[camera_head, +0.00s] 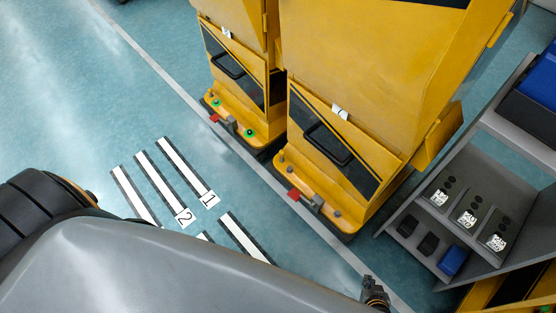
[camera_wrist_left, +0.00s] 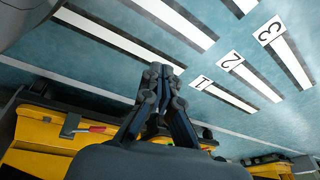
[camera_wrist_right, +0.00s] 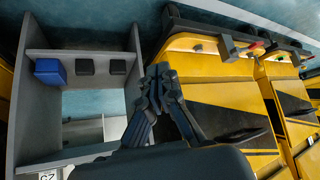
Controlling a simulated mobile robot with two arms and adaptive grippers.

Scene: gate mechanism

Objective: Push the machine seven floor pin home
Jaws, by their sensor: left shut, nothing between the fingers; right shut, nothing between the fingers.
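Two yellow machines stand side by side; the nearer one (camera_head: 345,60) and the farther one (camera_head: 235,60) carry small white plates too small to read, so I cannot tell which is seven. At the nearer machine's foot is a grey floor pin bracket with a red handle (camera_head: 293,195). A similar red handle (camera_head: 214,118) is at the farther machine's foot. A red handle (camera_wrist_left: 97,129) also shows in the left wrist view. My right gripper (camera_head: 375,292) is shut and empty, short of the nearer machine's foot. My left gripper (camera_wrist_left: 155,75) is shut and empty over the floor.
A grey shelf cart (camera_head: 490,130) with blue and black boxes and numbered blocks stands at the right. Numbered white floor strips (camera_head: 180,172) lie on the open floor at left. Green lights (camera_head: 249,133) show on the farther machine's foot.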

